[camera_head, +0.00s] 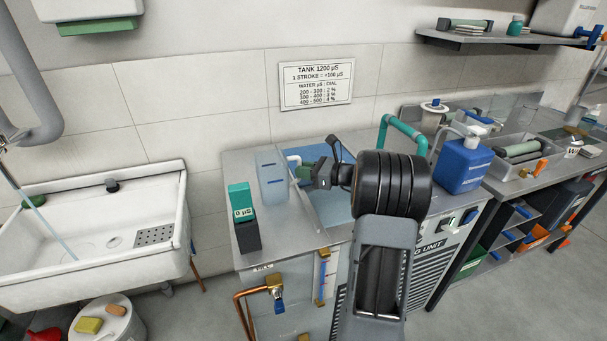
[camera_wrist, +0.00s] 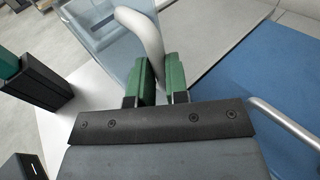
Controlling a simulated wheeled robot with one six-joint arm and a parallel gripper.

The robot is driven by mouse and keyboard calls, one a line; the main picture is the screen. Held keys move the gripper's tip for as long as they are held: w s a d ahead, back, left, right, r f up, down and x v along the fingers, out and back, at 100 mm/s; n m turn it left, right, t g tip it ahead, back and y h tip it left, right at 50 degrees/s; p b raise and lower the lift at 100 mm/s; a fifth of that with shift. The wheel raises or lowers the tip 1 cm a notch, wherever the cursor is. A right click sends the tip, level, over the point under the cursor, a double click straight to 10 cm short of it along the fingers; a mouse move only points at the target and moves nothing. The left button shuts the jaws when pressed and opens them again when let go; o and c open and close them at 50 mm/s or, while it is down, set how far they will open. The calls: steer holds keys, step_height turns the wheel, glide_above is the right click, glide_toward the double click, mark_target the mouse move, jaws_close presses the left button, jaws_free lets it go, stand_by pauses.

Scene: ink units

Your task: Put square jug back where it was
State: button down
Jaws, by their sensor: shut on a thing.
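The square jug (camera_head: 272,176) is clear, bluish and upright, with dark blue marks on its side. It is at the left part of the steel unit top (camera_head: 290,238), left of the blue basin. I cannot tell whether its base touches the top. My gripper (camera_head: 304,172) is at its right side, shut on its white handle. In the wrist view the jug (camera_wrist: 103,28) is at the top, partly cut off. Its pale curved handle (camera_wrist: 145,38) runs down between the green fingers of my gripper (camera_wrist: 161,80).
A teal meter reading 0 µS (camera_head: 241,200) stands in a dark holder (camera_head: 247,236) close to the jug's left. The blue basin (camera_head: 333,203) lies to the right, with a teal pipe (camera_head: 401,127) and a blue canister (camera_head: 462,165) beyond. A white sink (camera_head: 95,225) is far left.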

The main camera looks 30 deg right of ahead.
steer(key=shift+f, duration=0.5)
steer(key=c, duration=1.6)
jaws_free()
steer(key=shift+f, duration=0.15)
steer(key=o, duration=0.5)
